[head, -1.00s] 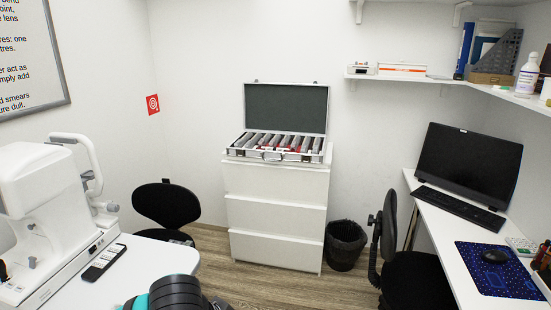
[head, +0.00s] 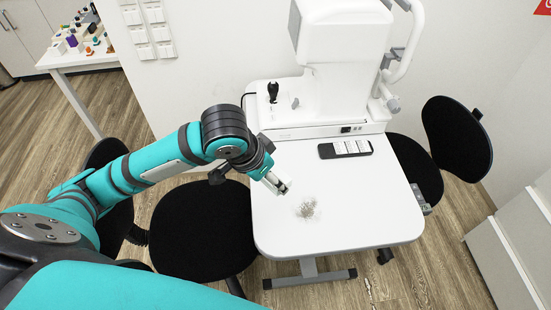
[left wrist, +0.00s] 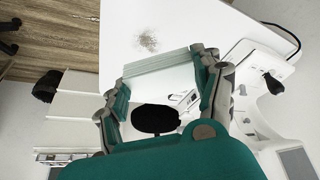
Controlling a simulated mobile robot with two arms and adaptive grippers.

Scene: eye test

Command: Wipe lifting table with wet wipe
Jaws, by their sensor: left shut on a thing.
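The white lifting table (head: 370,205) stands in the middle of the head view. A grey-brown speckled dirt patch (head: 307,208) lies on its top towards the left; it also shows in the left wrist view (left wrist: 148,41). My left gripper (head: 276,181) is over the table's left part, just up and left of the patch. It is shut on the pale wet wipe (left wrist: 158,79), which spans between the fingers in the left wrist view as a flat, layered piece. The wipe appears apart from the patch. My right gripper is not in view.
A white eye-test device (head: 345,70) stands on the table's back. A dark phone-like object with a white face (head: 345,149) lies before it. Black chairs stand left (head: 205,225) and right (head: 458,135). A white drawer cabinet (head: 515,245) is at far right. The table's front right is clear.

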